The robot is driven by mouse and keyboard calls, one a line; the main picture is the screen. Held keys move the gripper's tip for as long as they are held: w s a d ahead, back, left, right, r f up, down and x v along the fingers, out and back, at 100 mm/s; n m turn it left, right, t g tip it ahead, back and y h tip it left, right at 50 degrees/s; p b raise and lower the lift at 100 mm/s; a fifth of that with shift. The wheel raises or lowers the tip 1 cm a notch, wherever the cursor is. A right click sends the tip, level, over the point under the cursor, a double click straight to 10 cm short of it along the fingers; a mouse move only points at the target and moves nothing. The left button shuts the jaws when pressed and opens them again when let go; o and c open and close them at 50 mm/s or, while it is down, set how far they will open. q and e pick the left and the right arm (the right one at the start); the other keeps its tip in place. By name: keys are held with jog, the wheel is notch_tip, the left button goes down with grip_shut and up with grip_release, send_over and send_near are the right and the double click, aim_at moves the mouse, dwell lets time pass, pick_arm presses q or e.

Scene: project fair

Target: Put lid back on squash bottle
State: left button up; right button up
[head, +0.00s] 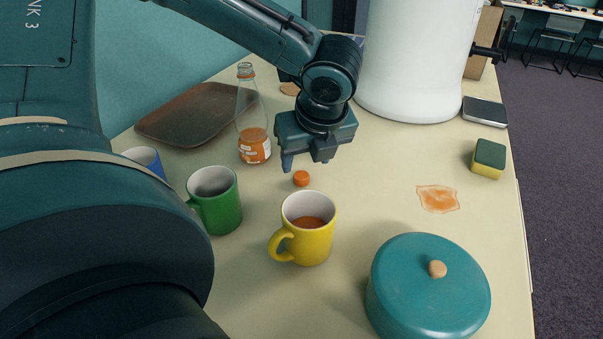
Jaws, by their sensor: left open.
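The squash bottle (254,143) stands upright and uncapped on the table, clear with orange liquid low inside and a label. The small orange lid (301,178) lies on the table to the right of the bottle and behind the yellow mug. My left gripper (308,162) is open and empty, pointing down with its fingers just above and behind the lid. I cannot tell whether a finger touches the lid. My right gripper is not in the view.
A yellow mug (316,242) with orange drink, a green mug (222,212) and a blue mug (146,158) stand nearby. A brown tray (185,115), white container (415,60), sponge (488,158), orange spill (438,198) and teal lidded pot (425,290) are around. The table's middle right is mostly clear.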

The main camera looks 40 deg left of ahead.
aim_at(301, 175)
pick_arm(q)
jog(key=x, duration=0.4)
jog(key=shift+b, duration=0.4)
jog(key=shift+a+f, duration=0.1)
jog(key=shift+f, duration=0.25)
jog(key=shift+w+f, duration=0.1)
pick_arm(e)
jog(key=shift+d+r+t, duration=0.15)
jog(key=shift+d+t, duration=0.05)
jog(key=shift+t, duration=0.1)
pick_arm(q)
jog(key=shift+c, duration=0.2)
jog(key=c, duration=1)
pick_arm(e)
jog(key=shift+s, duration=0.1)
